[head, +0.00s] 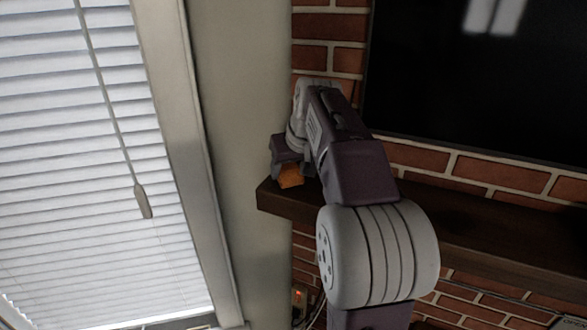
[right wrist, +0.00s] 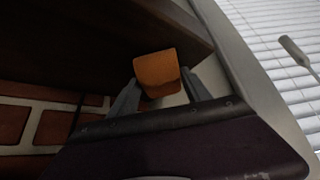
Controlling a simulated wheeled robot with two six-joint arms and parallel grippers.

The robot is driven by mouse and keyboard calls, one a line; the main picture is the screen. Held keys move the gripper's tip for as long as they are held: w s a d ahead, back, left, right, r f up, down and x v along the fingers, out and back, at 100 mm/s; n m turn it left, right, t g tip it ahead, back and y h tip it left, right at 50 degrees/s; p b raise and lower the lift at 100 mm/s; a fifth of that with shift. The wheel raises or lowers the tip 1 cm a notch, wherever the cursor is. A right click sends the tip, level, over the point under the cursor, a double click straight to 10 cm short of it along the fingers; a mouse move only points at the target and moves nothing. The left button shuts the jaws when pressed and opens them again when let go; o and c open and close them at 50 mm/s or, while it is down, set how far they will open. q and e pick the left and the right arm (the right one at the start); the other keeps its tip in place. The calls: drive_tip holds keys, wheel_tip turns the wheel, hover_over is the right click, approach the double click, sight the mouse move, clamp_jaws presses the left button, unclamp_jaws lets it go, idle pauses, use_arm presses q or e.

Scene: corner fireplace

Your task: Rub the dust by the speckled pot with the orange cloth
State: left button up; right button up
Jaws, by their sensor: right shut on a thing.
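My right gripper (head: 288,168) is at the left end of the dark wooden mantel shelf (head: 470,222). It is shut on the orange cloth (head: 290,180), a small orange piece at the shelf's end in the head view. In the right wrist view the cloth (right wrist: 157,70) sticks out as a rounded block between the two grey fingers of the right gripper (right wrist: 160,84). The cloth is close to the shelf; I cannot tell whether they touch. No speckled pot and no dust can be made out in either view. My left gripper is not in view.
A black screen (head: 480,80) hangs on the brick wall (head: 425,158) above the shelf. A pale wall strip (head: 245,110) and a window with white blinds (head: 80,180) lie left of the shelf. A blind wand (head: 143,200) hangs before the blinds.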

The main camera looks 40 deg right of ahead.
drive_tip(key=shift+r, duration=2.95)
drive_tip(key=shift+r, duration=1.5)
